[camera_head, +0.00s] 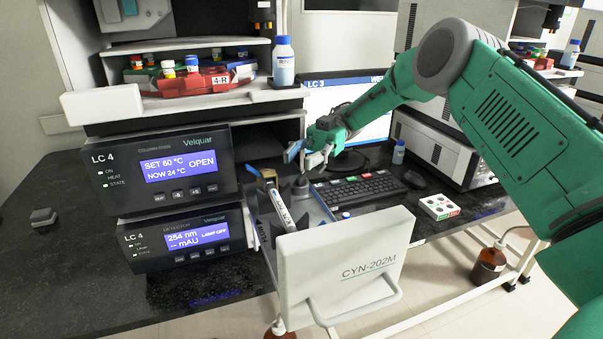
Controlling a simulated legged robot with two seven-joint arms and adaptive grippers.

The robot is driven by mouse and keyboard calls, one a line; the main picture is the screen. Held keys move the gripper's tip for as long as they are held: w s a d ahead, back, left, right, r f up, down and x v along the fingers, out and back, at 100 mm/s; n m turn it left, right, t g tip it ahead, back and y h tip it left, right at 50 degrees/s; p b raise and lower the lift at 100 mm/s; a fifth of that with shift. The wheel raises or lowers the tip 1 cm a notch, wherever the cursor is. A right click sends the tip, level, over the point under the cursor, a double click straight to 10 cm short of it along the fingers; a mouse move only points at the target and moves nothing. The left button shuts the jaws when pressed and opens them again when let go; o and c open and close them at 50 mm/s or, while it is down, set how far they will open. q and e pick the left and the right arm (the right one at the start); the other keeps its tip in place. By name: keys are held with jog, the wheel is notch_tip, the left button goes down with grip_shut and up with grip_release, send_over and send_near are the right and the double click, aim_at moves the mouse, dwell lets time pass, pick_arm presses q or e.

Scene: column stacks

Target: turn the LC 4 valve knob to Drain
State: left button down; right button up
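The LC 4 stack has an upper column oven module (182,168) reading SET 60 °C, NOW 24 °C, OPEN, and a lower detector module (187,240) reading 254 nm, LAMP OFF. A small dark rounded part (301,184) stands to the right of the modules, below my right gripper. It may be the valve knob, but its marks and any Drain label are too small to read. My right gripper (306,157) is just above it, fingers apart, with nothing visibly held. I cannot tell whether it touches the part. My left gripper is not in view.
A white panel (345,268) marked CYN-202M, with a handle, stands in front. A labelled column (281,215) leans behind it. A bottle (283,63) stands on top of the stack.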

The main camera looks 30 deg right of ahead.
aim_at(303, 174)
notch_tip(303, 174, up, 5)
jog(key=shift+d+f, duration=0.15)
jog(key=shift+f, duration=0.05)
jog(key=shift+d+r, duration=0.25)
jog(key=shift+r, duration=0.25)
jog(key=shift+a, duration=0.2)
